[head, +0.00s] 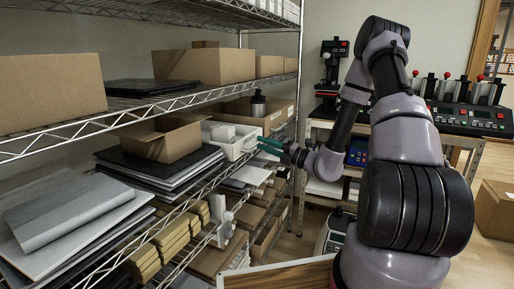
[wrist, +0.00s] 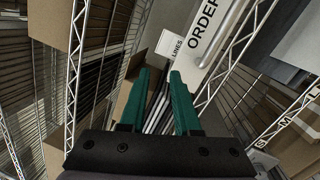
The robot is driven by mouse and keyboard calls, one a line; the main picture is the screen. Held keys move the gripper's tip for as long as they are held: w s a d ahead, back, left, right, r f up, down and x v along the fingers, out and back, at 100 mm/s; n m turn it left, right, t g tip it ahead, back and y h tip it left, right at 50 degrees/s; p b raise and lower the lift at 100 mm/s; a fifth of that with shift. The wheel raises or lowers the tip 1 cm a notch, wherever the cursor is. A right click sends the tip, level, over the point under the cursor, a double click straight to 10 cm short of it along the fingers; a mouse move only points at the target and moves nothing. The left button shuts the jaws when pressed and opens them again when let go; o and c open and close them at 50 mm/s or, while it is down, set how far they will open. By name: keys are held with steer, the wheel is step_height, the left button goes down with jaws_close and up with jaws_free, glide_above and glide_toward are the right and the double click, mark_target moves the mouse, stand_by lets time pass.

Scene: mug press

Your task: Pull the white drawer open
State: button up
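The white drawer (head: 232,140) is a small white bin on the middle shelf of the wire rack, beside an open cardboard box. In the wrist view its white front (wrist: 207,32) shows at the top, tilted, with the words "ORDER" and "LINES". My gripper (head: 266,146) has teal fingers pointing left at the drawer's front. In the wrist view the fingers of my gripper (wrist: 161,76) stand apart with nothing held between them. The drawer's front lies beyond the tips, and contact is not visible.
An open cardboard box (head: 162,139) stands left of the drawer on dark and white flat stacks. Wire shelf edges and a rack post (head: 299,75) are close to my gripper. A dark canister (head: 258,103) stands behind the drawer. A bench with machines is at the right.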

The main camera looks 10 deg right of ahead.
steer(key=w+d+f+m+t+h, duration=0.3)
steer(key=d+f+m+t+h, duration=0.15)
steer(key=f+m, duration=0.3)
steer(key=shift+h, duration=0.25)
steer(key=x, duration=1)
steer(key=shift+w+r, duration=0.15)
steer(key=shift+r, duration=0.1)
jaws_close()
stand_by(0.4)
